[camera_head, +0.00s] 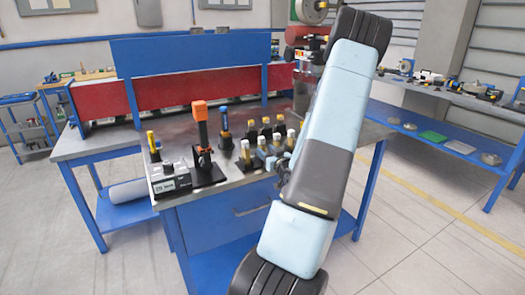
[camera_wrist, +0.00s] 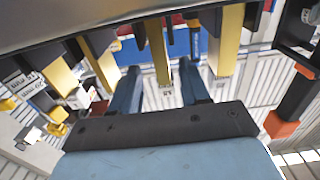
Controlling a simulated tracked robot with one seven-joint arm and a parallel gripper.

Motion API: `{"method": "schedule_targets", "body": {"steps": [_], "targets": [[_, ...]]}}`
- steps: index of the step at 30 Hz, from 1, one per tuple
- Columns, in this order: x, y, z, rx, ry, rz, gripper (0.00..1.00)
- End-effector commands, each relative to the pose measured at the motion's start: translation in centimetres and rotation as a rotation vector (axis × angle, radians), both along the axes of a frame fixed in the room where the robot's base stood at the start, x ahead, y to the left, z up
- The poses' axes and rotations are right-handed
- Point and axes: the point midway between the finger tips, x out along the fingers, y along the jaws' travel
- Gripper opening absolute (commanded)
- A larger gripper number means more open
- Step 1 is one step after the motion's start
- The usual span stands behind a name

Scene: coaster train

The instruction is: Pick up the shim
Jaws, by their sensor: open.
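No part is clearly marked as the shim; several yellow upright pieces with pale ends stand in black holders on the workbench, and I cannot tell which one is meant. In the wrist view a narrow yellow piece (camera_wrist: 160,52) lies between the two blue-grey fingers of my gripper (camera_wrist: 160,86), which are spread apart. I cannot tell whether either finger touches it. In the head view my gripper (camera_head: 284,168) is beside the right end of the row of yellow pieces (camera_head: 261,146), partly hidden by my arm.
Wider yellow pieces (camera_wrist: 228,40) (camera_wrist: 103,66) flank my gripper closely. An orange-topped black stand (camera_head: 201,125), a black and white box (camera_head: 171,180) and a blue-handled tool (camera_head: 225,125) stand on the metal workbench (camera_head: 235,178). A red and blue panel (camera_head: 185,88) closes the back.

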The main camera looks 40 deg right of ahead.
Motion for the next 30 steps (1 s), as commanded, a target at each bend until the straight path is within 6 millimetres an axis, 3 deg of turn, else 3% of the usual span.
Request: {"method": "schedule_targets", "body": {"steps": [8,18,25,30], "targets": [[1.4,-0.2,0.1,-0.001,0.0,0.002,0.46],[5.4,-1.0,0.3,0.0,0.0,0.002,0.46],[5.6,-1.0,0.3,0.0,0.0,0.002,0.46],[5.6,-1.0,0.3,-0.001,0.0,0.002,0.29]]}}
